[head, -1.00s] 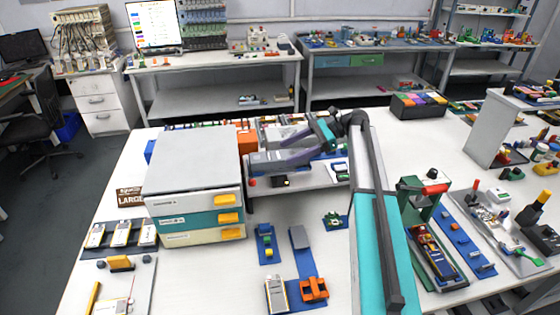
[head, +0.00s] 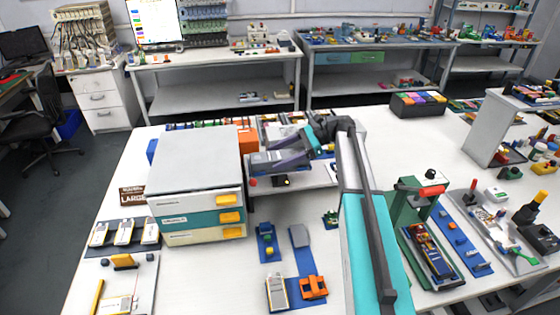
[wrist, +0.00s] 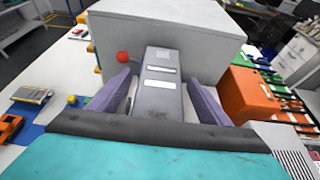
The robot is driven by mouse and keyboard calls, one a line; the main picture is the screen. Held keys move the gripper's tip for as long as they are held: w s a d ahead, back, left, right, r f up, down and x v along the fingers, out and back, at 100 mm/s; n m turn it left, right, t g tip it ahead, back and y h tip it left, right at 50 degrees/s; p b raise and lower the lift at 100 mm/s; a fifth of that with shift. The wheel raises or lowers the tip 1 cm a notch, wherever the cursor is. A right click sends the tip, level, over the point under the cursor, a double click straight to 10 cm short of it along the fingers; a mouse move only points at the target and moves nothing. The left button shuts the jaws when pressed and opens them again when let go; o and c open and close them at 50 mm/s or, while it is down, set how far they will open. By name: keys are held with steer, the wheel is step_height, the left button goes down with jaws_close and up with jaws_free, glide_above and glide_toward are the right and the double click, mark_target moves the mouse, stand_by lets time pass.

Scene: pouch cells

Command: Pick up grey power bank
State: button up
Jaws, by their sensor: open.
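The grey power bank (wrist: 157,97) is a long grey block with pale labels. In the wrist view it lies between the two purple fingers of my gripper (wrist: 160,84), with gaps on both sides. My gripper is open, and its fingers straddle the power bank without visibly closing on it. In the head view my gripper (head: 272,160) reaches over the raised grey shelf, right of the drawer unit. The power bank is partly hidden by the fingers there. Its near end is hidden in the wrist view by my wrist.
A drawer unit (head: 190,170) stands close to the left of the fingers; its grey wall (wrist: 200,35) is just ahead in the wrist view. An orange block (wrist: 250,95) is on the right there. A red knob (wrist: 122,57) sits close to one finger.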

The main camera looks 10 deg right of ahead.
mark_target(280, 156)
steer(key=c, duration=1.4)
steer(key=shift+c, duration=0.2)
steer(key=shift+r, duration=0.15)
steer(key=shift+r+b, duration=0.75)
steer(key=shift+r, duration=0.6)
steer(key=shift+s+r, duration=0.25)
steer(key=s+d+b, duration=0.2)
steer(key=s, duration=0.5)
steer(key=s+d+r+b, duration=0.1)
steer(key=s+d+b, duration=0.1)
steer(key=s, duration=0.5)
steer(key=shift+s+d+r, duration=0.3)
steer(key=shift+s+d, duration=0.05)
steer(key=shift+d, duration=0.3)
